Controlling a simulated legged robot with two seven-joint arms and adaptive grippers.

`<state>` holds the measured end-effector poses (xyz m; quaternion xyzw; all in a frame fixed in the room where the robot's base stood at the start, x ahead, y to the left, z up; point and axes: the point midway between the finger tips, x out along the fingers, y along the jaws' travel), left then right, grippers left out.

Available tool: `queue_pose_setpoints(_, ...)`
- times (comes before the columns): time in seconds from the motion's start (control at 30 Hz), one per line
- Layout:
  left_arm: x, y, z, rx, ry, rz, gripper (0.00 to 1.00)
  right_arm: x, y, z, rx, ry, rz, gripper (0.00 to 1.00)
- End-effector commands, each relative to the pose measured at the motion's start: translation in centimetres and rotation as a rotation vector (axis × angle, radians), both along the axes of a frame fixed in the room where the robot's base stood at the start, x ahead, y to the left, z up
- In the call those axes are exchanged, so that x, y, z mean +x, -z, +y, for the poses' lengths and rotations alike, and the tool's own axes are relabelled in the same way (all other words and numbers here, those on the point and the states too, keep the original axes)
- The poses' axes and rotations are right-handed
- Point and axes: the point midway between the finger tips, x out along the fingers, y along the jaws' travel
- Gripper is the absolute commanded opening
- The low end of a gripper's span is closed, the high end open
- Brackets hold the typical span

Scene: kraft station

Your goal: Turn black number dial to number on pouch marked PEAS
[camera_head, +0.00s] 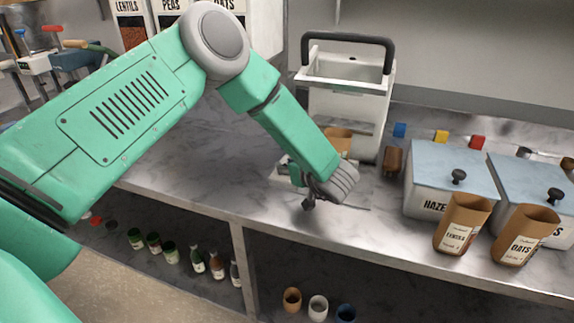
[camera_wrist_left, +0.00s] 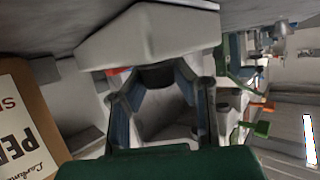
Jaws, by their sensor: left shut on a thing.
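The pouch marked PEAS (camera_wrist_left: 28,125) fills the left edge of the left wrist view, its label turned sideways and cut off by the frame. In the head view a brown pouch (camera_head: 339,138) shows partly behind my left arm. My left gripper (camera_head: 309,201) is low at the white machine, in front of that pouch. In the wrist view its fingers (camera_wrist_left: 156,80) close around a dark part under a pale housing, which looks like the black number dial (camera_wrist_left: 155,73). The dial is mostly hidden by the fingers, and its number cannot be read. My right gripper is out of view.
The white machine (camera_head: 315,97) with a black handle stands behind my left gripper. Lidded bins (camera_head: 428,205), a lentils pouch (camera_head: 461,226) and an oats pouch (camera_head: 525,237) stand to the right. Small coloured blocks (camera_head: 441,136) lie behind the bins.

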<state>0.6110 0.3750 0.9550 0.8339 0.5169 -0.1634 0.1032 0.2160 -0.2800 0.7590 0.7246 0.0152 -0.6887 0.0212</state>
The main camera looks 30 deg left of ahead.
Motion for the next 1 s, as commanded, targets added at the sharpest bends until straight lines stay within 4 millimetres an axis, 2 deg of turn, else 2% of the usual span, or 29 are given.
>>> queue_pose_setpoints(0.03,-0.4,0.9,-0.5,-0.013,0.007,0.019,0.00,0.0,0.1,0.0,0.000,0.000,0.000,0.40)
queue_pose_setpoints(0.17,-0.4,0.9,-0.5,-0.013,0.007,0.019,0.00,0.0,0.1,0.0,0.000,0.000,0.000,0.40)
queue_pose_setpoints(0.2,-0.4,0.9,-0.5,-0.013,0.007,0.019,0.28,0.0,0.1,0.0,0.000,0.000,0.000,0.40)
queue_pose_setpoints(0.27,-0.4,0.8,-0.5,-0.012,0.007,0.019,0.46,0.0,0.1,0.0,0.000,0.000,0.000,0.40)
queue_pose_setpoints(0.83,-0.2,0.3,-0.1,-0.006,0.003,0.006,0.46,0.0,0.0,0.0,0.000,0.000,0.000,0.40)
queue_pose_setpoints(1.0,-0.6,-0.2,-1.1,-0.005,0.005,0.005,0.46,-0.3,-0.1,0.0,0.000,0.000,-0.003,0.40)
